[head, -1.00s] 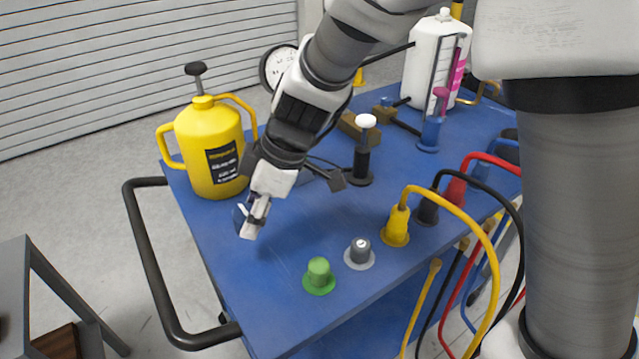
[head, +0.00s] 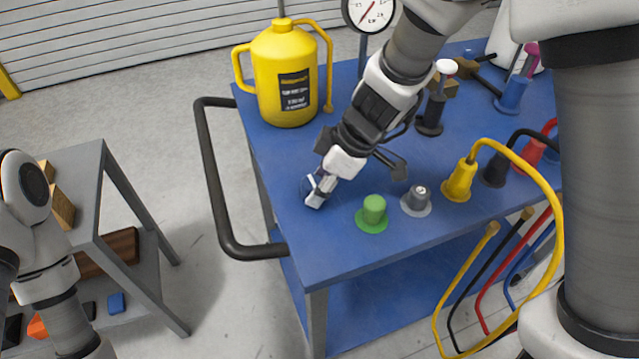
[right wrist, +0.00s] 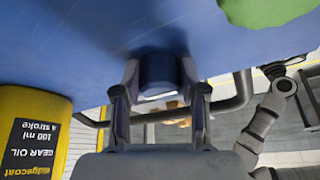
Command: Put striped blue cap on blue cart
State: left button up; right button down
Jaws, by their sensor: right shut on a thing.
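The blue cap (right wrist: 158,70) is between the two fingers of my right gripper (right wrist: 158,95) in the right wrist view. In the head view my right gripper (head: 317,190) is low over the front left part of the blue cart (head: 290,158), shut on the cap. The gripper mostly hides the cap there, with only a small blue and white edge showing. The cap is at or very close to the cart top; I cannot tell if it touches. My left arm shows at the lower left of the head view, but its gripper is out of frame.
A green knob (head: 373,212) and a grey knob (head: 417,200) stand right of the gripper. A yellow oil jug (head: 283,85) stands behind it. The cart's black handle (head: 213,185) is at left, beside a grey shelf unit (head: 75,185). Cables hang at right.

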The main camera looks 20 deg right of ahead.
jog(key=c, duration=0.6)
grip_release()
jog(key=shift+c, duration=0.2)
jog(key=shift+r+p, duration=0.4)
jog(key=shift+p, duration=0.15)
jog(key=p+v, duration=0.3)
jog(key=v, duration=0.8)
jog(key=shift+d+r, duration=0.2)
jog(key=shift+s, duration=0.1)
